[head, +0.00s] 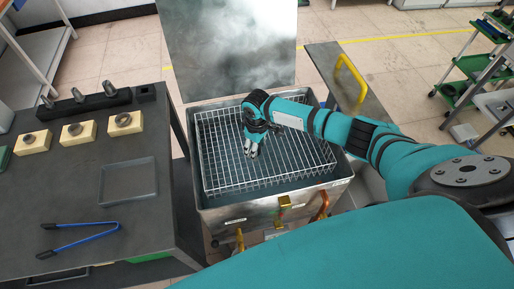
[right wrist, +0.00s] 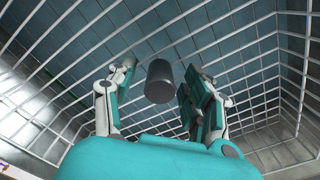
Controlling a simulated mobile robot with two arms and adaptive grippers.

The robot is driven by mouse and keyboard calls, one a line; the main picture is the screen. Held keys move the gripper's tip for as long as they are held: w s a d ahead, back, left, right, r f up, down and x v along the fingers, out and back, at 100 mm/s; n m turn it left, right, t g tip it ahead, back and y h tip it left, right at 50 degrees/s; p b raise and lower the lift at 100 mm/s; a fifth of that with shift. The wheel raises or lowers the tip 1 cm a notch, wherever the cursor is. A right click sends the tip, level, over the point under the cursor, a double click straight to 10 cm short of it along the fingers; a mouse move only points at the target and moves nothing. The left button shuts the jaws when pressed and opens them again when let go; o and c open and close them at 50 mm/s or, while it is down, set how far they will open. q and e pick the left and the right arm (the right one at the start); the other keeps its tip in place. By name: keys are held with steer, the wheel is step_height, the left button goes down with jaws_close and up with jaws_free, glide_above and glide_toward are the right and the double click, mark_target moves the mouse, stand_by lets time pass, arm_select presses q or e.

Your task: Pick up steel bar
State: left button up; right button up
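The steel bar (right wrist: 159,82) is a short dark grey cylinder in the right wrist view. It is between the two fingers of my right gripper (right wrist: 160,72), with a visible gap on each side. A wire basket (head: 306,165) sits in an open metal tank (head: 345,180) in the head view. My right gripper (head: 252,151) points down into the basket, near its middle, and is open. In the head view I cannot make out the bar at the gripper. My left gripper is not in view.
A dark table (head: 70,190) at left holds an empty tray (head: 128,182), blue tongs (head: 85,238), cream blocks (head: 78,133) and a black rack (head: 90,104). The tank's raised lid (head: 228,45) stands behind. A panel with a yellow handle (head: 351,75) is at right.

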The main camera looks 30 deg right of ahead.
jaws_close()
